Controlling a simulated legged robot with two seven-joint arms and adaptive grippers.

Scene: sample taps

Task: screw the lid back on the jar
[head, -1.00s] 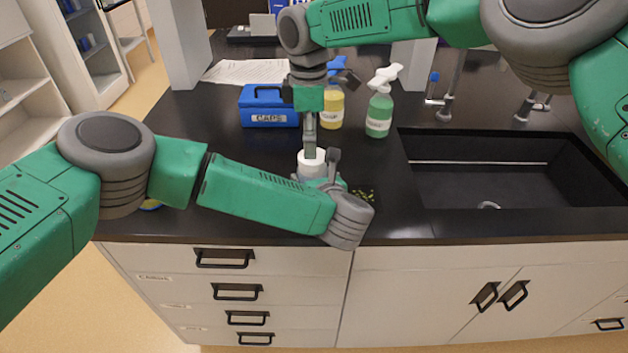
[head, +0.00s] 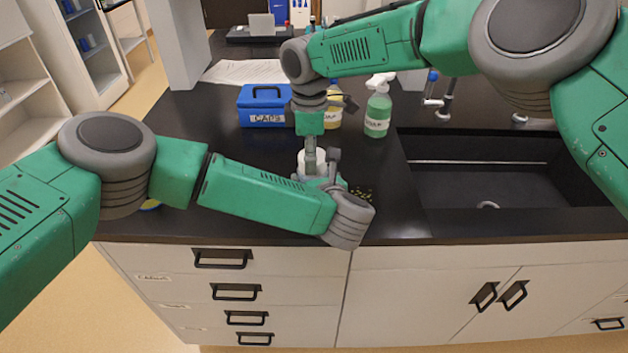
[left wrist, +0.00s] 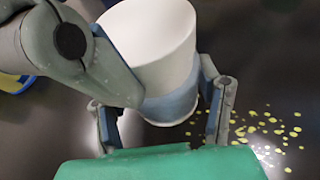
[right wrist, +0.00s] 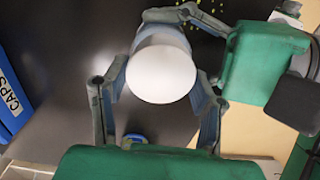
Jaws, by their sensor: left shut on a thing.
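The jar (left wrist: 170,104), with a pale blue-grey body, stands on the dark counter near its front edge. The white lid (right wrist: 161,75) sits on top of it; whether it is threaded cannot be seen. It also shows in the left wrist view (left wrist: 150,35). My left gripper (left wrist: 160,110) is shut on the jar's body from the front. My right gripper (right wrist: 160,85) comes down from above, its fingers spread on either side of the lid, very close to its rim. In the head view my right gripper (head: 310,158) partly hides the lid.
A blue CAPS box (head: 264,108), a yellow bottle (head: 331,120) and a green spray bottle (head: 378,112) stand behind. The sink (head: 490,175) is at right. Yellow-green specks (left wrist: 262,128) lie beside the jar. A blue-and-yellow object (head: 150,204) lies at left.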

